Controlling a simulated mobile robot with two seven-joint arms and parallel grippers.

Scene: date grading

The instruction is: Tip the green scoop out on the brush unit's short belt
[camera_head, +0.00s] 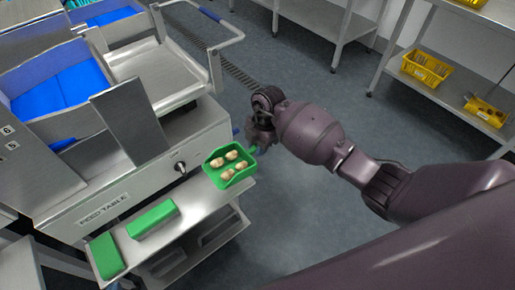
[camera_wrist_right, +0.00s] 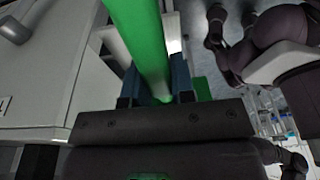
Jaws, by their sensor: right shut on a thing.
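The green scoop (camera_head: 214,178) is held about level, over the right end of the front shelf in the head view. Several light brown dates (camera_head: 231,155) lie in it. My right gripper (camera_head: 257,146) is shut on its handle. The green handle also shows between the jaws in the right wrist view (camera_wrist_right: 150,45), where the scoop's pan is out of sight. Steel machines with blue belt surfaces (camera_head: 62,88) stand at the left, beyond and left of the scoop. I cannot tell which blue surface is the brush unit's short belt. My left gripper is not in view.
The metal front shelf (camera_head: 190,217) bears a green block (camera_head: 152,218) and another green piece (camera_head: 106,256). An upright steel plate (camera_head: 130,122) and a knob (camera_head: 180,168) are close to the scoop. A rail frame (camera_head: 214,62) stands behind. Yellow crates (camera_head: 426,67) are on far racks.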

